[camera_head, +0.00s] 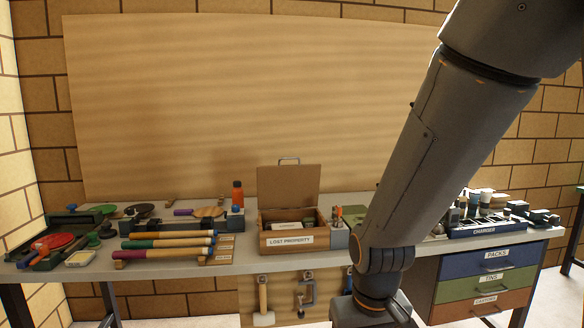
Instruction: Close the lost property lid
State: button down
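The lost property box (291,241) is a brown wooden box on the middle of the bench, with a white "LOST PROPERTY" label on its front. Its lid (289,187) stands open and upright at the back, with a metal handle (289,160) on its top edge. Some pale items (293,227) show inside the box. My arm comes down from the upper right, to the right of the box.
An orange bottle (238,195) stands left behind the box. Handled tools (165,244) and paddles (68,242) lie farther left. Right of my arm are a blue charger tray (487,231) and drawers (487,284). Hammers and a clamp (306,294) hang below the bench (245,262).

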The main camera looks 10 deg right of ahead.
aim_at(280, 186)
jog(key=u, duration=0.6)
jog(key=i, duration=0.9)
jog(key=z, duration=0.1)
